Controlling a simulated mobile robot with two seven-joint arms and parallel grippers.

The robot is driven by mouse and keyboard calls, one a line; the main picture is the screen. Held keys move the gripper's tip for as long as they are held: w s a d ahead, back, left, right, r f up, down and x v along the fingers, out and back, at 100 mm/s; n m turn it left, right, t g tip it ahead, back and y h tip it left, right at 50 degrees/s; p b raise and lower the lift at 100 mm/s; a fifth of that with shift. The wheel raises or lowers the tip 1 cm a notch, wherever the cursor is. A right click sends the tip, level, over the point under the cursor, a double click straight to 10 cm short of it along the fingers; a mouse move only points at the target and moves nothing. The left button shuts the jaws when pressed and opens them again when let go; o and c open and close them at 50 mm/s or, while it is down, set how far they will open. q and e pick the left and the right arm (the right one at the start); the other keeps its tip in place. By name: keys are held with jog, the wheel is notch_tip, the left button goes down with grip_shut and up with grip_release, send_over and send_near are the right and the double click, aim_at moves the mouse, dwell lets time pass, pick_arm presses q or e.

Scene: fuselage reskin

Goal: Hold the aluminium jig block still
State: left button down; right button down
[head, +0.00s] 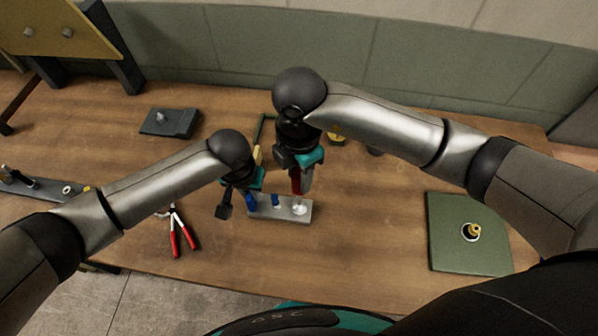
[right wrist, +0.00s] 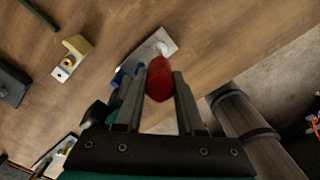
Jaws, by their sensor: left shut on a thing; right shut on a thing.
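The aluminium jig block (head: 286,212) is a pale grey bar lying on the workbench in the head view. Blue pieces (head: 275,200) stand on it, and a round silvery piece is near its right end. My left gripper (head: 249,200) is shut at the block's left end; its fingertips are mostly hidden. My right gripper (head: 297,186) is shut on a red-handled tool (right wrist: 160,80), above the block's right end. The block also shows in the right wrist view (right wrist: 152,52), partly hidden by the fingers. I cannot tell whether the tool touches it.
Red-handled pliers (head: 178,232) lie left of the block. A green mat (head: 463,257) with a small brass-coloured ring part (head: 471,232) is at right. A dark plate (head: 170,122) lies at back left. The bench between block and mat is clear.

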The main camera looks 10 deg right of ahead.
jog(key=shift+n, duration=0.5)
jog(key=shift+n, duration=0.9)
jog(key=shift+r, duration=0.1)
jog(key=shift+r, duration=0.95)
